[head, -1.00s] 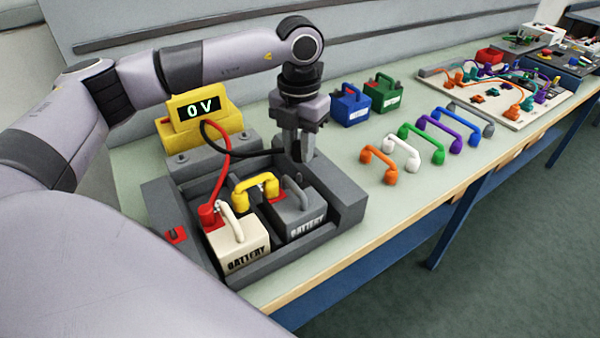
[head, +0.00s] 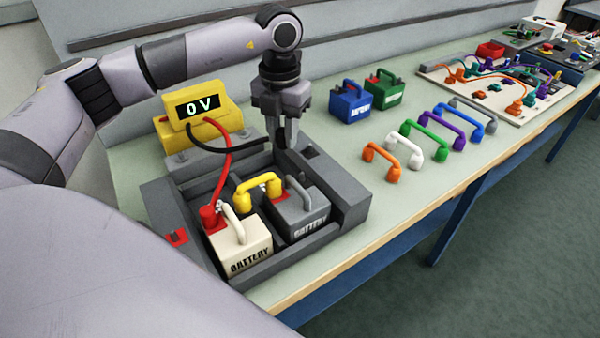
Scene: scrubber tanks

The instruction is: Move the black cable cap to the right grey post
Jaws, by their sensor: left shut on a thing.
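My left gripper (head: 283,143) points down behind the grey battery (head: 303,218) and is shut on the black cable cap, which is mostly hidden between the fingers. The black cable (head: 222,150) runs from the yellow meter to the gripper. The grey battery sits in the right side of the dark tray, with a handle and a red patch on top. The cap appears above the tray's back part, apart from the battery. My right gripper is not in view.
The yellow meter (head: 187,126) reads 0 V. A red cap (head: 209,215) sits on the white battery (head: 240,252). A yellow jumper (head: 258,186) bridges the batteries. Blue (head: 350,104) and green (head: 384,92) batteries and several coloured jumpers lie right of the dark tray (head: 352,208).

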